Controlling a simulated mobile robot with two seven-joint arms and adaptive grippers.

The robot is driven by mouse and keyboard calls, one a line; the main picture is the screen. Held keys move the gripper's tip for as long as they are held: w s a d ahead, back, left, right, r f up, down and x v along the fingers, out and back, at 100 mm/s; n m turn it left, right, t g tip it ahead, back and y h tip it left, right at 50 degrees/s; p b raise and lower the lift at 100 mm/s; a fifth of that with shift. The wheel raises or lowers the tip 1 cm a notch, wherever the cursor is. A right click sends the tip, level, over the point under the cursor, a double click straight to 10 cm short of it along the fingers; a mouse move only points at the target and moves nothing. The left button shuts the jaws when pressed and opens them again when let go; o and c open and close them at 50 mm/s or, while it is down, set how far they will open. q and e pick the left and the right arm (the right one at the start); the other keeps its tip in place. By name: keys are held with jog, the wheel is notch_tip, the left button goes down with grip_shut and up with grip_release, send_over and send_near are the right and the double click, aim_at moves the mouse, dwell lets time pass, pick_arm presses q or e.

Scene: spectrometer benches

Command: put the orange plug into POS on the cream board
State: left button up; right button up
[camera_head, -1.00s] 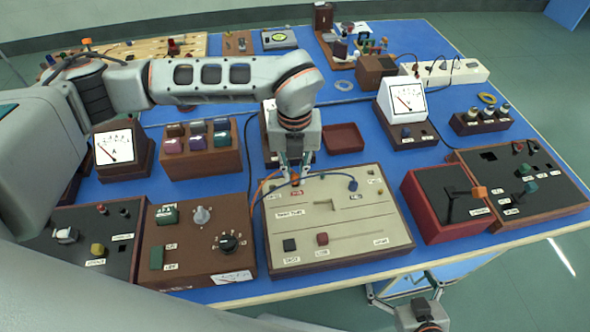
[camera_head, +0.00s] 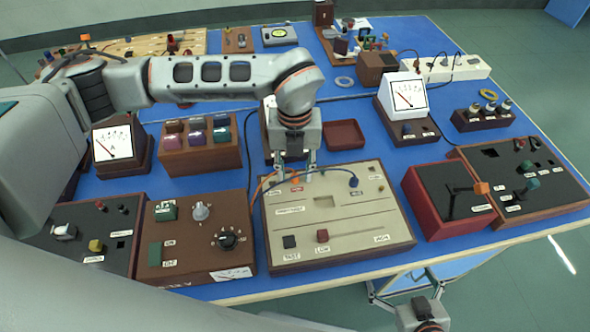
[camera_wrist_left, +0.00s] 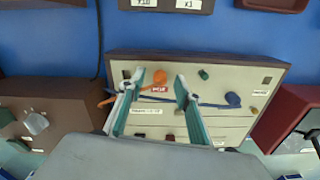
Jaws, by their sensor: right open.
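The cream board (camera_head: 350,215) lies at the front middle of the bench, with a red label near its back edge. The orange plug (camera_head: 296,180) stands at that label; in the left wrist view the plug (camera_wrist_left: 160,76) is just above the red label (camera_wrist_left: 158,88), its cable running left. How deep it sits cannot be told. My left gripper (camera_head: 296,172) is over the plug, fingers apart on either side of it; they also show in the left wrist view (camera_wrist_left: 161,78). A blue plug (camera_wrist_left: 232,99) is to the right. My right gripper (camera_head: 428,324) is low, off the front edge.
A brown box with dials (camera_head: 180,240) stands left of the board and a red-sided box (camera_head: 445,220) to its right. A red tray (camera_head: 345,136) and a white meter (camera_head: 405,95) are behind.

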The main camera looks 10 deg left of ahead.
pick_arm(q)
notch_tip(320, 180, up, 12)
dwell(0.5)
jog(key=shift+f, duration=0.1)
